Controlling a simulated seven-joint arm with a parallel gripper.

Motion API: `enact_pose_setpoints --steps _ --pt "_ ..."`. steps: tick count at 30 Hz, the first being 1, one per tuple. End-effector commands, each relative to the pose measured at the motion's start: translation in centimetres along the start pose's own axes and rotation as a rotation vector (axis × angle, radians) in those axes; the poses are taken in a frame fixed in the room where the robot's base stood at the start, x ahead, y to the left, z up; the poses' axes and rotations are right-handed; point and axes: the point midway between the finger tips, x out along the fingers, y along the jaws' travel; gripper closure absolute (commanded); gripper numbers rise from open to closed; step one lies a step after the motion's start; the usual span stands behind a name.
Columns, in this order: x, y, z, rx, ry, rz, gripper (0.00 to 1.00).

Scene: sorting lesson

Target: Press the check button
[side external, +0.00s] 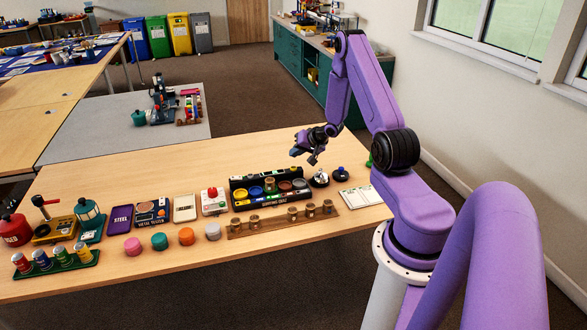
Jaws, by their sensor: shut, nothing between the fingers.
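A white box with a red button (212,192) on top stands on the wooden table, left of the black sorting rack. I cannot read a label on it, so I cannot tell whether it is the check button. My gripper (304,158) is shut and empty, above the table and to the right of the box. It is held in the air near the right end of the rack. Below it on the table are a round silver and black piece (320,179) and a dark piece with a blue knob (341,172).
The black rack (240,208) holds several coloured round pieces. A wooden strip (284,221) with several brass-coloured cups lies in front. Several coloured pucks (186,236), a metal tester (152,213) and a can tray (55,266) stand left. A white card (359,197) lies right.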

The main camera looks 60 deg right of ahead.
Motion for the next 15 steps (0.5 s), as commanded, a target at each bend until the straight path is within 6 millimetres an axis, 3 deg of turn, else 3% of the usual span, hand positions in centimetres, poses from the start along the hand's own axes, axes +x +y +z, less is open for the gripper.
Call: enact_pose_setpoints --steps 7,15 --pt "-1.4 -1.0 -1.0 0.000 0.001 -0.001 1.00" --pt "-1.6 -1.1 -1.1 0.001 0.000 0.000 1.00"
